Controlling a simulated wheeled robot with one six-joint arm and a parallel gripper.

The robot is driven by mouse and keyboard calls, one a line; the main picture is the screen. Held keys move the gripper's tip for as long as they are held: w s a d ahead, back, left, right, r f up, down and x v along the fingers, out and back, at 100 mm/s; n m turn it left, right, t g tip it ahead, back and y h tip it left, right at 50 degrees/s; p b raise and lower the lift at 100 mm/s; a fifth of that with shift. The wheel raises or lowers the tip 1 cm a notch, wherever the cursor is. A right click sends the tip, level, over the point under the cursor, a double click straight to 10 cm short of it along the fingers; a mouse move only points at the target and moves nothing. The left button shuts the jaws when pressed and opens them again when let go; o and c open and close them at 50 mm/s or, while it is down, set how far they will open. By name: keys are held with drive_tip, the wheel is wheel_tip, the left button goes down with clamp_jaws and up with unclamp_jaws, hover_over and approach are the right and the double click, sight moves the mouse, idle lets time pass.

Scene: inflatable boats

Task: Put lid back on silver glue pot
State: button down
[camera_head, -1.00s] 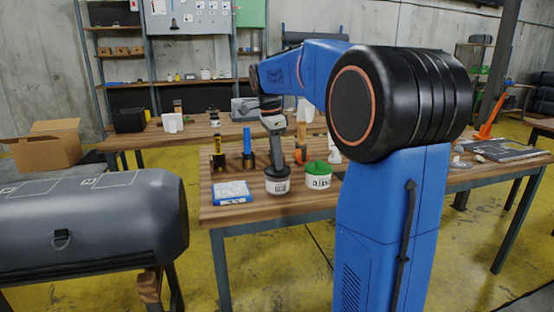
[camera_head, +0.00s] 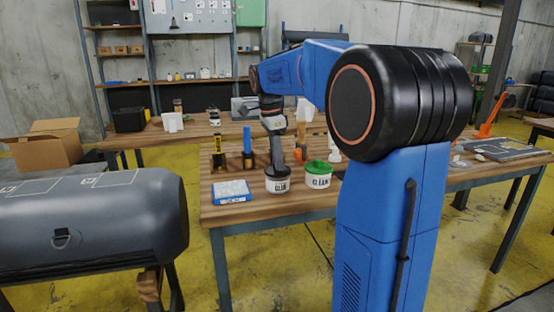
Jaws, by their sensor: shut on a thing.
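The silver glue pot (camera_head: 278,186), a pale tub with dark "GLUE" lettering, stands upright near the front edge of the wooden workbench (camera_head: 262,212). My gripper (camera_head: 277,168) points straight down over it, with its tip at the dark top of the pot. It is shut on the dark lid, which I can barely tell apart from the gripper's fingers at this size. The lid is at the pot's mouth; I cannot tell whether it is seated or slightly above. To the right, close by, stands a similar white tub (camera_head: 318,181) labelled "CLEAN" with a green top.
A blue-and-white pack (camera_head: 232,191) lies left of the pots. A yellow-black bottle (camera_head: 218,154), a blue bottle (camera_head: 248,155) and an orange tool (camera_head: 300,151) stand behind. A grey inflatable tube (camera_head: 90,230) is at left. The bench front between pack and pot is bare.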

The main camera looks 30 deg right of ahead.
drive_tip(key=c, duration=1)
unclamp_jaws()
drive_tip(key=shift+c, duration=0.2)
drive_tip(key=shift+r, duration=0.1)
drive_tip(key=shift+r, duration=3.4)
drive_tip(key=shift+c, duration=0.6)
clamp_jaws()
drive_tip(key=shift+f, duration=2.85)
